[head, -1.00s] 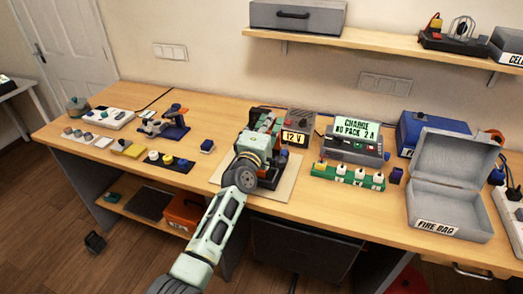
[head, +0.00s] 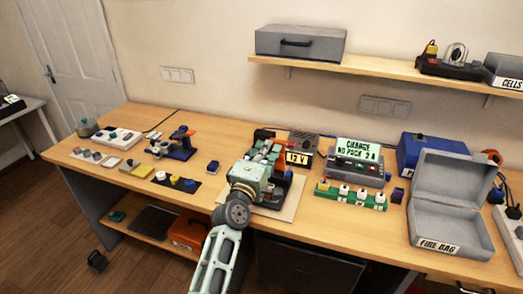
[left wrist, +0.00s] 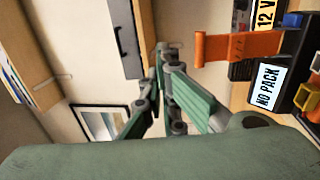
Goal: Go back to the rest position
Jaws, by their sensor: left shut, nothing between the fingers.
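My left gripper (head: 273,150) is over the mat at the middle of the bench, its pale green body leaning in from the front edge. In the left wrist view its fingers (left wrist: 165,52) are together, with nothing between them. In the head view it overlaps a dark device with orange parts (head: 291,186) on the pale mat (head: 286,211), so much of that device is hidden. I cannot tell whether they touch. My right gripper is not in view.
A 12 V supply (head: 304,147), a charger with a lit display (head: 358,151) and a green strip (head: 350,198) stand right of the gripper. An open grey fire bag (head: 452,236) is farther right. A shelf (head: 350,70) hangs above. Small parts lie left.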

